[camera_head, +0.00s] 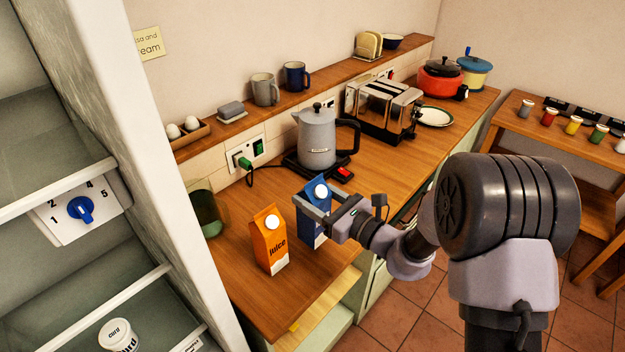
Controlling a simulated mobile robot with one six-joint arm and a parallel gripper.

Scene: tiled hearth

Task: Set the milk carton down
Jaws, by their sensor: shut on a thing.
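The milk carton is most likely the blue carton (313,193) with a white cap, whose label is hidden. My gripper (318,205) is shut on it and holds it upright at the front part of the wooden counter (240,270). I cannot tell whether its base touches the counter. An orange juice carton (269,240) with a white cap stands upright just to its left. My arm comes in from the right.
A grey kettle (316,138) stands on a black base behind the cartons. A green container (207,209) is at the counter's left, near the open fridge (165,150). A chrome toaster (385,108) is farther back. Bare counter lies left of and in front of the juice.

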